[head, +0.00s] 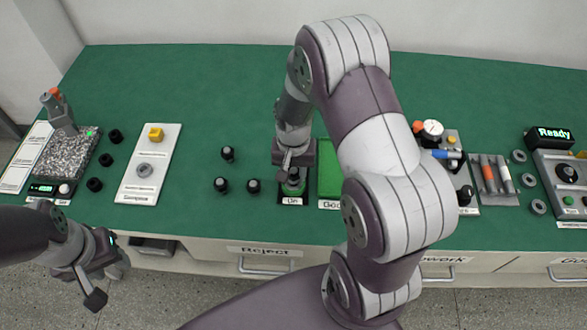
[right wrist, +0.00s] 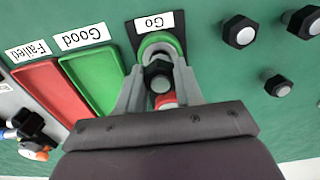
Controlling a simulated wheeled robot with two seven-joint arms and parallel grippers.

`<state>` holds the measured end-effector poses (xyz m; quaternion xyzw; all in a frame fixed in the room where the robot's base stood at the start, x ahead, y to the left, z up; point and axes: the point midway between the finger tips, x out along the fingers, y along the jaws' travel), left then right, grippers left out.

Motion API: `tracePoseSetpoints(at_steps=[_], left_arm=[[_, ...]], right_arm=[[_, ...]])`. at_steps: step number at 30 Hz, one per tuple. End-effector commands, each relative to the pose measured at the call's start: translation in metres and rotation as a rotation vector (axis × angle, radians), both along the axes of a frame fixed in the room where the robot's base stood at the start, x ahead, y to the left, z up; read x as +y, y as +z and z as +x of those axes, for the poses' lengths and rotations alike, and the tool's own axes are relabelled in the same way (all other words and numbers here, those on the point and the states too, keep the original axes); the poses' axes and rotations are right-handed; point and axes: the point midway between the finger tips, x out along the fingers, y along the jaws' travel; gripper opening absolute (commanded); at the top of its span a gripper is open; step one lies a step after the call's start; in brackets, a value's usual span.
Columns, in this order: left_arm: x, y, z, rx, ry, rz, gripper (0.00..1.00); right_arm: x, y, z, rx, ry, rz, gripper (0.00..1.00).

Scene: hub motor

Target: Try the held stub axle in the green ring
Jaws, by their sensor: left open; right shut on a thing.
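My right gripper (head: 292,170) is over the black pad marked Go. In the right wrist view its fingers (right wrist: 160,88) are shut on a dark stub axle (right wrist: 158,74) with a hex-shaped head. The green ring (right wrist: 157,42) shows just beyond the axle and fingertips; in the head view the green ring (head: 293,188) is partly covered by the gripper. I cannot tell whether the axle's lower end is inside the ring or above it. A red part (right wrist: 166,101) shows between the fingers. My left gripper (head: 108,280) is open and empty, low beyond the bench's front edge.
Several loose stub axles (head: 227,154) stand left of the Go pad. The green Good tray (head: 329,182) is just right of it, with the red Failed tray (right wrist: 45,92) beyond. A white Samples board (head: 148,170) lies left. My right arm hides the bench's middle.

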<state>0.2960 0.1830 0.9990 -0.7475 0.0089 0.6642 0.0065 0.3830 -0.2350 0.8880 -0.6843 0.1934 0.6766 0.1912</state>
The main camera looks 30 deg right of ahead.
Motion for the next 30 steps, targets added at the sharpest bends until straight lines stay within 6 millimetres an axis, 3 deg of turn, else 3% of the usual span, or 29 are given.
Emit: tracePoseSetpoints(at_steps=[30], left_arm=[[0.0, 0.0071, 0.0, 0.0, 0.0, 0.0, 0.43]], right_arm=[[0.0001, 0.0005, 0.0, 0.0, 0.0, 0.0, 0.0]])
